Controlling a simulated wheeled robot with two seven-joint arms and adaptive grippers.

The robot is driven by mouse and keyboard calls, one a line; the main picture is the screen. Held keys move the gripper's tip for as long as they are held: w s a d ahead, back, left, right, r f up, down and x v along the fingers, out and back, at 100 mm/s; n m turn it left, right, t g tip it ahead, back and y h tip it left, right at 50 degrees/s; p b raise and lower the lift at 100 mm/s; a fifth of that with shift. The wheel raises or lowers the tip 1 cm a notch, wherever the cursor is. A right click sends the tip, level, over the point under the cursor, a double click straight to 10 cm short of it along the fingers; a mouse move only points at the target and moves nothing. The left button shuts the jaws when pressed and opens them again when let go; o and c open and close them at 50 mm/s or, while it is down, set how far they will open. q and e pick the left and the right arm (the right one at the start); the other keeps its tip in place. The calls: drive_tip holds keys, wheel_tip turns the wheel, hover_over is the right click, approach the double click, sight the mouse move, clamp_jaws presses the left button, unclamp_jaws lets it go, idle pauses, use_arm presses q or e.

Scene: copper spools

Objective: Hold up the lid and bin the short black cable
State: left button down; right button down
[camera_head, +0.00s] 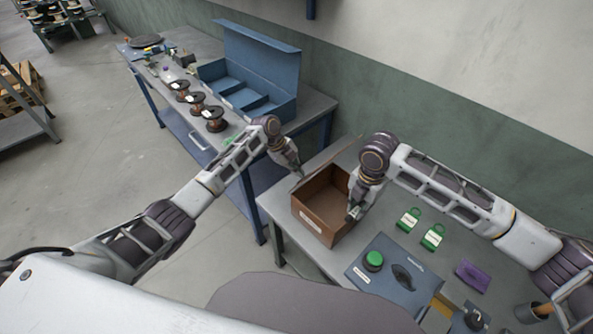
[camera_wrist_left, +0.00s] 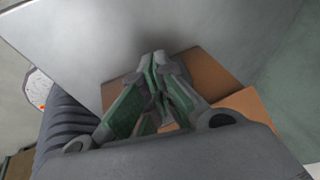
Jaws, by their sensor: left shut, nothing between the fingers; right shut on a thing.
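A brown box (camera_head: 322,229) with a pale label stands open on the near grey table. Its lid (camera_head: 342,157) is raised at the back; a broad grey surface, probably its face, fills the left wrist view (camera_wrist_left: 100,45). My left gripper (camera_head: 298,173) is shut and empty beside the lid, at the box's back left; its closed fingertips show in the left wrist view (camera_wrist_left: 155,60). Contact with the lid is unclear. My right gripper (camera_head: 352,213) points down at the box's right wall, shut on a small dark thing, apparently the short black cable, mostly hidden by the fingers.
A blue-grey panel (camera_head: 387,279) with a green button stands in front of the box. Copper spools (camera_head: 215,119) and a blue compartment box (camera_head: 262,75) are on the far table.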

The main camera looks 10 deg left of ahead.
drive_tip(key=shift+w+a, duration=0.55)
drive_tip(key=shift+a, duration=0.25)
drive_tip(key=shift+w+a, duration=0.55)
drive_tip(key=shift+a, duration=0.3)
drive_tip(key=shift+w+a, duration=0.55)
drive_tip(key=shift+a, duration=0.25)
drive_tip(key=c, duration=0.8)
unclamp_jaws()
drive_tip(key=shift+o, duration=0.2)
drive_tip(key=shift+d, duration=0.1)
drive_tip(key=s+d+r, duration=0.3)
drive_tip(key=s+d, duration=0.4)
drive_tip(key=d, duration=0.3)
drive_tip(key=shift+s+d, duration=0.2)
drive_tip(key=shift+d, duration=0.15)
